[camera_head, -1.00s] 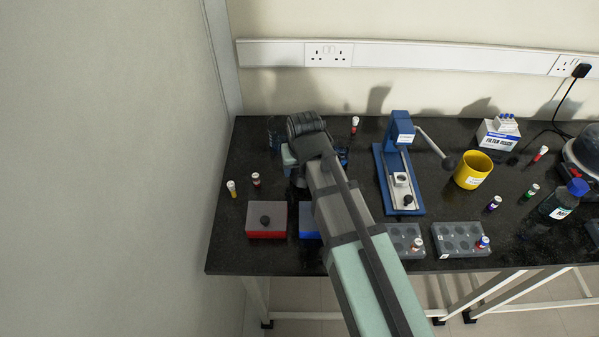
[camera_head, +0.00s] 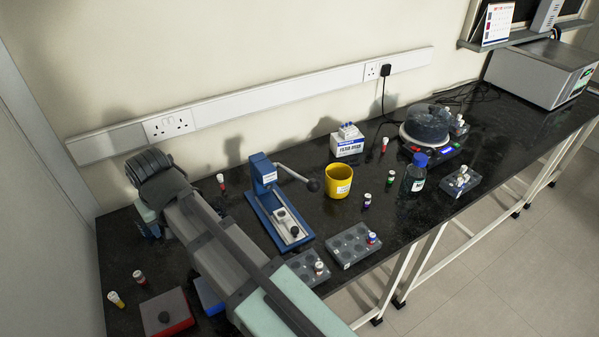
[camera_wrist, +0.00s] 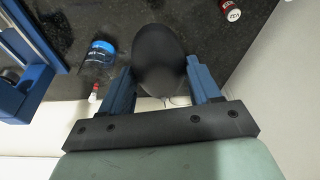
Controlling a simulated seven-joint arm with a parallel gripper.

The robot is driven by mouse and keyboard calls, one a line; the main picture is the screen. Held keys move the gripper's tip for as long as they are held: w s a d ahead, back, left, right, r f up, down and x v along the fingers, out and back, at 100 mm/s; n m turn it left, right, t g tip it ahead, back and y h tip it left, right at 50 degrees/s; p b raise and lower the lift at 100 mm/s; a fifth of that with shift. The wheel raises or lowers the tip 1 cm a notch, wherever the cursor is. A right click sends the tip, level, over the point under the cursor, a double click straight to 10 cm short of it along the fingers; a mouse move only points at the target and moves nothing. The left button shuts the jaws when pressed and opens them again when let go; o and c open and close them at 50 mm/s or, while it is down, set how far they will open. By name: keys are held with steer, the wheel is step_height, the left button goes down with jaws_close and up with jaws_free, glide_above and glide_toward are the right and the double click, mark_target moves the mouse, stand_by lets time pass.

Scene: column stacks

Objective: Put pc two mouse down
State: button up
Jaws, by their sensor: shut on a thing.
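A dark, smooth, rounded thing (camera_wrist: 158,55), perhaps the mouse, fills the space between the blue fingers of my gripper (camera_wrist: 160,78) in the wrist view. My gripper is shut on it. The black bench top shows beyond it, and I cannot tell how high above the bench it is. In the head view my own arm hides the held thing and most of the gripper, at the bench's left end.
A blue press (camera_head: 268,205) stands right of my arm, beside a yellow cup (camera_head: 339,180). Grey vial racks (camera_head: 352,245) lie near the front edge. A red-and-grey block (camera_head: 168,312) and small vials (camera_head: 116,299) are at the front left. A bottle (camera_head: 415,174) stands farther right.

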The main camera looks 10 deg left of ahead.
step_height(320, 180, up, 8)
steer(key=shift+a+r, duration=0.1)
steer(key=shift+r, duration=0.15)
steer(key=w+d, duration=0.4)
steer(key=w, duration=1.1)
steer(key=shift+w+m, duration=0.3)
steer(key=shift+w, duration=0.1)
steer(key=w+d, duration=0.2)
steer(key=w, duration=0.2)
steer(key=w+d, duration=0.2)
steer(key=w, duration=0.2)
steer(key=w+d, duration=0.3)
steer(key=w, duration=0.2)
steer(key=shift+w+r, duration=0.1)
steer(key=m, duration=0.1)
glide_above(308, 168)
steer(key=shift+t, duration=0.3)
steer(key=shift+s+d+f, duration=0.1)
steer(key=shift+d+f, duration=0.05)
steer(key=shift+f, duration=3.4)
steer(key=shift+s+d+f, duration=0.15)
steer(key=shift+f, duration=3.45)
steer(key=shift+s+d+f, duration=0.1)
steer(key=shift+d+f, duration=0.05)
steer(key=shift+f, duration=3.4)
steer(key=shift+f, duration=0.15)
steer(key=o, duration=1.1)
